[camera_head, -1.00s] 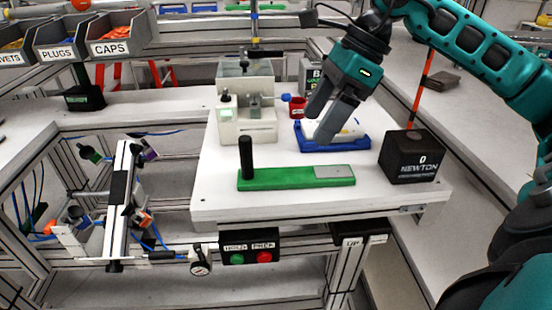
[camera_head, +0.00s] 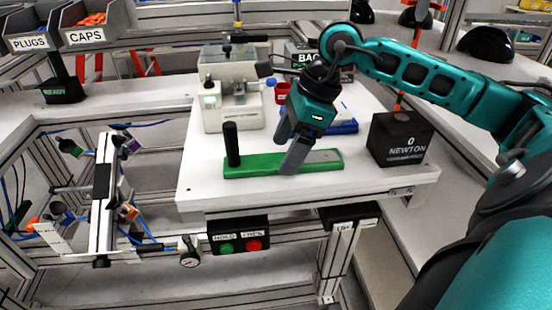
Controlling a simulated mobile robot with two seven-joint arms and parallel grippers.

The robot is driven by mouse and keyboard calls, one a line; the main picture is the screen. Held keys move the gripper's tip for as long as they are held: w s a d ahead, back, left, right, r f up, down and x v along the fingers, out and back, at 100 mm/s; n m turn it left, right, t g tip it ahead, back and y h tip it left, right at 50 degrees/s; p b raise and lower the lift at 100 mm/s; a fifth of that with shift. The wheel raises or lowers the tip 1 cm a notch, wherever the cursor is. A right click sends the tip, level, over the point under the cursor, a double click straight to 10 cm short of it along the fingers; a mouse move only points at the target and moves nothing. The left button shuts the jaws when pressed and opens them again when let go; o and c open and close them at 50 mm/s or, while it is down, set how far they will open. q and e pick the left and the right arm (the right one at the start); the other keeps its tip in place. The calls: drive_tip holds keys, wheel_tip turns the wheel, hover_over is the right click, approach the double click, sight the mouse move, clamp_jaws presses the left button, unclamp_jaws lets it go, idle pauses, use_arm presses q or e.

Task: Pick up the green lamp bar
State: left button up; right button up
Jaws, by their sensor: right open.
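The green bar (camera_head: 258,165) lies flat on the white bench top near its front edge. A black upright post (camera_head: 232,144) stands at its left end and a grey plate (camera_head: 325,156) covers its right end. My right gripper (camera_head: 289,167) points down over the bar, just left of the grey plate, its fingers overlapping the bar in the picture. The jaws are open, with the fingers nearly in line from this angle. I cannot tell whether they touch the bar or straddle it. My left gripper is out of view.
A black NEWTON box (camera_head: 401,139) stands right of the bar. A pale press-like fixture (camera_head: 231,100) stands behind it, with a red cup (camera_head: 282,93) beside it. A blue tray (camera_head: 345,127) is partly hidden behind my gripper. A button box (camera_head: 239,236) hangs below the front edge.

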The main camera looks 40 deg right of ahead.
drive_tip(key=shift+x, duration=0.8)
drive_tip(key=shift+c, duration=0.4)
drive_tip(key=shift+r, duration=0.1)
drive_tip(key=c, duration=1.2)
drive_tip(key=shift+o, duration=0.2)
